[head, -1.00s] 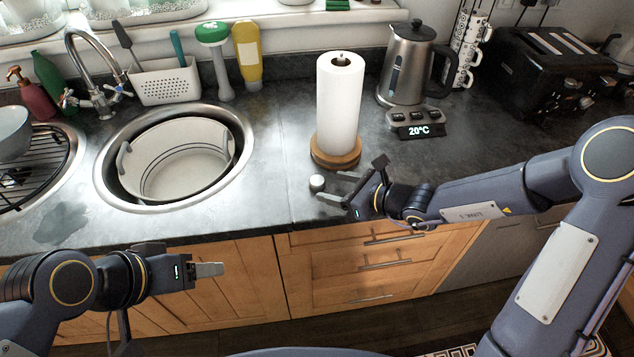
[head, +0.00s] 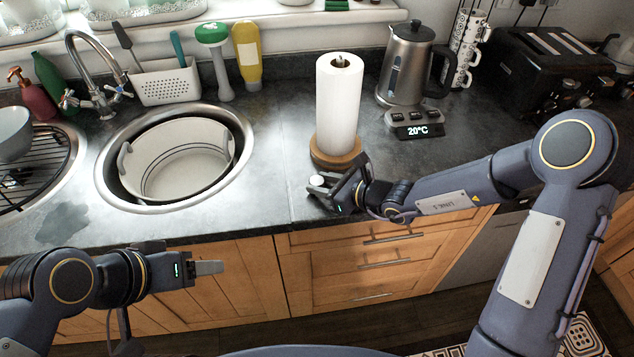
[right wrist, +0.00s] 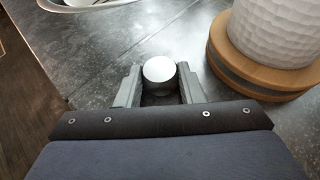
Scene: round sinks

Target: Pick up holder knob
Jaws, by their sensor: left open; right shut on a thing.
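The holder knob, a small round white-topped piece with a metallic side, is on the dark counter in front of the paper towel holder. It shows in the head view (head: 317,180) and in the right wrist view (right wrist: 159,71). My right gripper (head: 322,188) is at the knob, with one finger on each side of it in the wrist view (right wrist: 158,88), shut on it. The knob looks to be at counter level; any gap beneath is hidden. My left gripper (head: 222,267) is open and empty in front of the cabinets, below the counter edge.
The paper towel roll (head: 340,105) stands on its wooden base (head: 335,152) just behind the knob. A round sink (head: 240,165) with a white tub lies to the left. A kettle (head: 408,65) and scale-like base (head: 418,131) stand behind right. Counter left of the knob is clear.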

